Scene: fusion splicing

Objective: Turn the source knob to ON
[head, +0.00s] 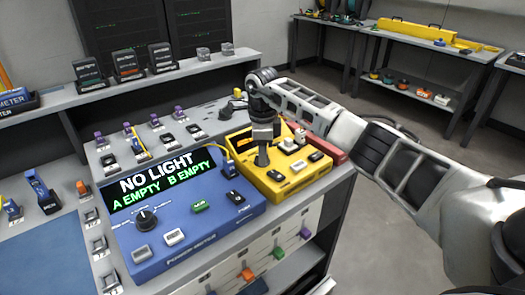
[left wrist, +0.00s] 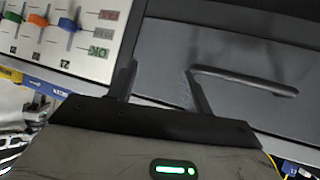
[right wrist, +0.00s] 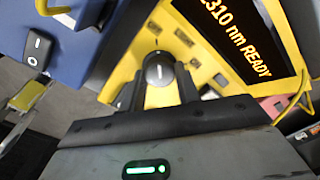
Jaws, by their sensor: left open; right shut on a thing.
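The yellow light source box (head: 275,186) sits on the bench right of the blue power meter (head: 200,235). It also shows in the right wrist view (right wrist: 130,70), where its screen (right wrist: 235,35) reads "310 nm READY" with the left end cut off. My right gripper (head: 262,158) points down onto the box. In the right wrist view its fingers (right wrist: 158,92) are shut around the round dark source knob (right wrist: 159,72), whose white pointer line shows. In the head view the gripper mostly hides the knob. My left gripper (left wrist: 160,85) is open and empty, seen only in the left wrist view.
The power meter screen (head: 168,183) reads "NO LIGHT, A EMPTY, B EMPTY". A yellow cable (head: 228,158) rises between the two boxes. A red box (head: 333,150) stands just right of the source. A grey panel with a handle (left wrist: 245,80) faces my left gripper.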

